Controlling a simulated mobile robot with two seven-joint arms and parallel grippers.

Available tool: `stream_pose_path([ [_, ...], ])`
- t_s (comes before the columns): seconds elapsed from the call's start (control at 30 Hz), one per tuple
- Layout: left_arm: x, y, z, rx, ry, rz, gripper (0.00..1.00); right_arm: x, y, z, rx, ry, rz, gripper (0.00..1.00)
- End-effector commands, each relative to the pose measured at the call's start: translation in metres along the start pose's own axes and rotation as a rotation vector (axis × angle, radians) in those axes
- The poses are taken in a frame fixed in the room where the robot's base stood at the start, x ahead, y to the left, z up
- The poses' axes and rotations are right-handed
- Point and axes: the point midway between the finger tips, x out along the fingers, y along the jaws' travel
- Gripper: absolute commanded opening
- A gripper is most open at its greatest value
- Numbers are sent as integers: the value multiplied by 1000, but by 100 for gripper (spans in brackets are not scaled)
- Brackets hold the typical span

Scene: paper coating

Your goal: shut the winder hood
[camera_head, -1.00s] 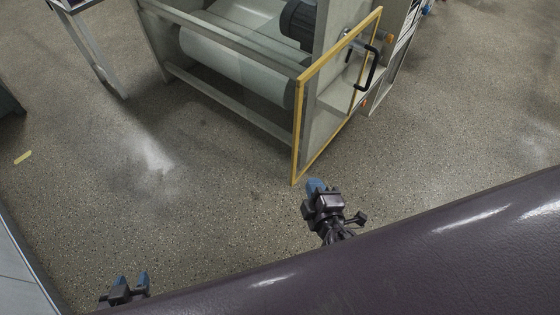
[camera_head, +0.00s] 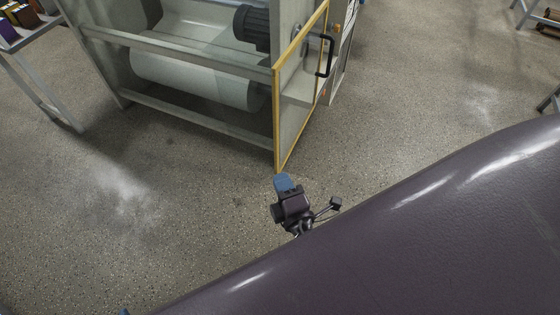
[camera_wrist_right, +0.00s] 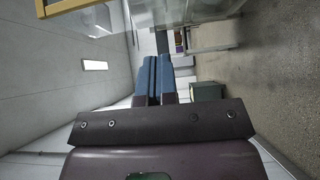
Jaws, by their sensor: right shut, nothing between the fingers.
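The winder hood (camera_head: 277,120) is a clear panel in a yellow frame, standing open at the right end of the winder (camera_head: 185,43) in the head view. Its black handle (camera_head: 331,56) is on the panel's right side. The winder's front is uncovered and its pale roll (camera_head: 195,78) shows. My right gripper (camera_head: 284,183) is shut and empty, just below the hood's lower corner in the picture; I see no contact. Its blue fingers (camera_wrist_right: 153,75) are together in the right wrist view, where a yellow frame edge (camera_wrist_right: 88,18) shows upper left. Only a blue tip of my left gripper (camera_head: 125,312) shows.
A table (camera_head: 30,38) with small coloured boxes (camera_head: 20,14) stands at the upper left. Grey legs (camera_head: 530,16) of other furniture show at the upper right. The speckled floor (camera_head: 190,190) before the winder is clear.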

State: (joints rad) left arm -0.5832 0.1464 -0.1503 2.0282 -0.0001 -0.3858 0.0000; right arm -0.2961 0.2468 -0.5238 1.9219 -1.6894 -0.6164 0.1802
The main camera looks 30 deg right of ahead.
Motion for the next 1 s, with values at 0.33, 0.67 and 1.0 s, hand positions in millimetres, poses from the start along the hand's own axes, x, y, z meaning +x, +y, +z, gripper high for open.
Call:
stream_pose_path([
  [0.33, -5, 0, -5, -6, 2, -3, 43, 61, 3, -1, 2, -1, 4, 0],
  [0.67, -12, -3, -3, -7, -5, -7, 43, 104, 2, 17, -1, -1, 1, 0],
  [1.0, -13, -3, 1, -8, -14, -8, 43, 115, 0, 29, 1, -1, -1, 0],
])
